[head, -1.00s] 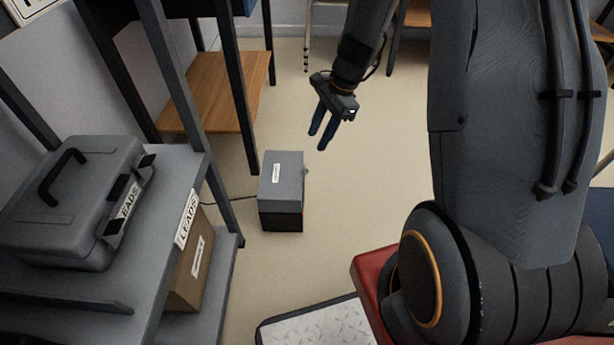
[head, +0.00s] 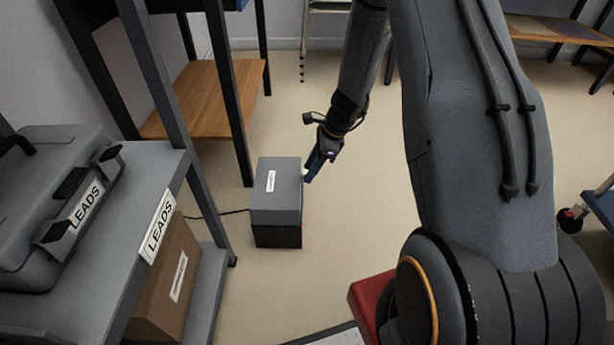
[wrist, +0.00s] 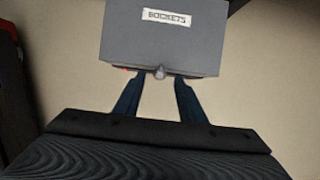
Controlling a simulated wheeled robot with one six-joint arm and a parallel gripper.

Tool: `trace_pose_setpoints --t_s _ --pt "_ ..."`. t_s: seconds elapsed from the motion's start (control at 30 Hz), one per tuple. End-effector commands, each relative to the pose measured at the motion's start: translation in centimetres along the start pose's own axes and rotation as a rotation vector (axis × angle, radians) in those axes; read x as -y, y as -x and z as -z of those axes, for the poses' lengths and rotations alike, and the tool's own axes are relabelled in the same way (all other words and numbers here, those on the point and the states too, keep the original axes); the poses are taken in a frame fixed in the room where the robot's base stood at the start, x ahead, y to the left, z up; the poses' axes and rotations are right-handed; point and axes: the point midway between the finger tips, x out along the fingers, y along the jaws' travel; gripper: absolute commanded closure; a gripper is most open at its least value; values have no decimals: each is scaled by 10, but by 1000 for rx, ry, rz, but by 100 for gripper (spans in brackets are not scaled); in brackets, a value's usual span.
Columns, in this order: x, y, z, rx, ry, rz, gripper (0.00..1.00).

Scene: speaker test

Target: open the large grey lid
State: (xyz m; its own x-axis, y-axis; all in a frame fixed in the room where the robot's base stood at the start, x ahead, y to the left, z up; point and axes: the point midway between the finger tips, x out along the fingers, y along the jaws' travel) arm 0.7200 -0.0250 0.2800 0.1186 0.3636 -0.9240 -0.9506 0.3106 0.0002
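The large grey lid (head: 276,188) sits shut on a dark box (head: 277,236) on the floor, with a white label on top. In the wrist view the lid (wrist: 163,45) fills the upper middle, its label reading something like "SOCKETS". A small pale knob (wrist: 159,72) sticks out from its near edge. My gripper (head: 309,175) is at the lid's right side in the head view. In the wrist view my gripper (wrist: 159,82) has its two blue fingers apart, one on each side of the knob, with nothing held. I cannot tell whether the fingertips touch the lid.
A grey shelf (head: 150,285) at the left holds a grey case (head: 40,240) and a cardboard box (head: 165,280) near labels reading "LEADS". A cable (head: 220,213) runs left from the dark box. A wooden shelf (head: 205,95) stands behind.

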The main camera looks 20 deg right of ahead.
Motion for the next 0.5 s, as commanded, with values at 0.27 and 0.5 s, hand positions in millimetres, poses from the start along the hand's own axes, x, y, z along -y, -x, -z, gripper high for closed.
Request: trace_pose_setpoints --t_s 0.27,0.5 --pt "0 -22 0 1 1 -1 63" --pt "0 -22 0 0 1 -1 63"
